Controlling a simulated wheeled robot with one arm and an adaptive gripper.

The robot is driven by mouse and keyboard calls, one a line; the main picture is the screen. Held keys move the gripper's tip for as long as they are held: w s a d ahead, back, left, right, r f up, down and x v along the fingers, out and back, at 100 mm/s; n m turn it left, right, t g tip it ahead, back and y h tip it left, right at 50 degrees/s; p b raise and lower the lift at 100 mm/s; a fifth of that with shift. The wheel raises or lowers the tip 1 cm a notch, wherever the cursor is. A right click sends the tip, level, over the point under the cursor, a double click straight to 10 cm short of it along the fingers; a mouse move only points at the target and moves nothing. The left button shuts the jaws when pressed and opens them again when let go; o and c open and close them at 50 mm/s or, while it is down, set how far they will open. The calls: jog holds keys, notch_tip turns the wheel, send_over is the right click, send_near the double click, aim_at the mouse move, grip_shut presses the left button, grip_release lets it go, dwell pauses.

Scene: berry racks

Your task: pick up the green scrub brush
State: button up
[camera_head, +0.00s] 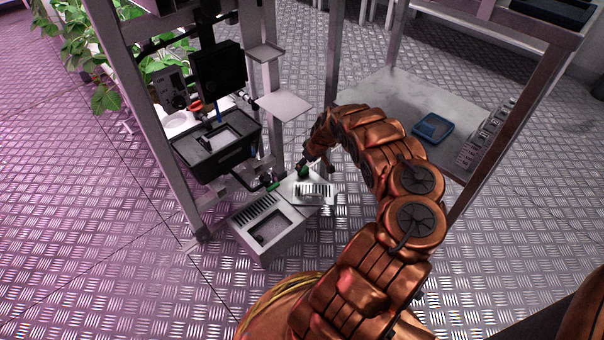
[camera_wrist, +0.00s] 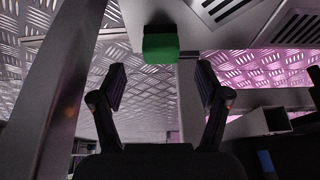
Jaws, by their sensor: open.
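The green scrub brush (camera_wrist: 160,46) shows in the wrist view as a green block, just beyond the fingertips and roughly centred between them. Its far side looks dark. My gripper (camera_wrist: 161,82) is open, with nothing between its two black fingers. In the head view, a green piece that looks like the brush (camera_head: 302,173) is at the end of my arm, by the pale slotted plate. The fingers are too small there to make out clearly.
A pale slotted plate (camera_head: 318,191) and a grey box with an opening (camera_head: 290,240) are close by. A black bin (camera_head: 185,150) hangs on the rack at left. A metal post (camera_wrist: 60,75) stands left in the wrist view. A blue tray (camera_head: 432,127) lies on the right shelf.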

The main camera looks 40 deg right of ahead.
aim_at(304, 168)
jog(key=shift+b+x, duration=1.95)
jog(key=shift+x, duration=0.55)
jog(key=shift+a, duration=0.1)
jog(key=c, duration=1.2)
jog(key=shift+r+p, duration=0.55)
jog(key=shift+r, duration=0.05)
jog(key=p+v, duration=0.2)
jog(key=v, duration=0.1)
jog(key=shift+w, duration=0.25)
jog(key=s+p, duration=0.4)
jog(key=s, duration=0.1)
jog(key=s+p, duration=0.4)
jog(key=s, duration=0.1)
jog(key=s+p, duration=0.4)
jog(key=s, duration=0.1)
jog(key=shift+s+a+p, duration=0.25)
jog(key=shift+s+p, duration=0.15)
jog(key=shift+s+f+p, duration=0.2)
jog(key=shift+s+p, duration=0.2)
jog(key=shift+s, duration=0.4)
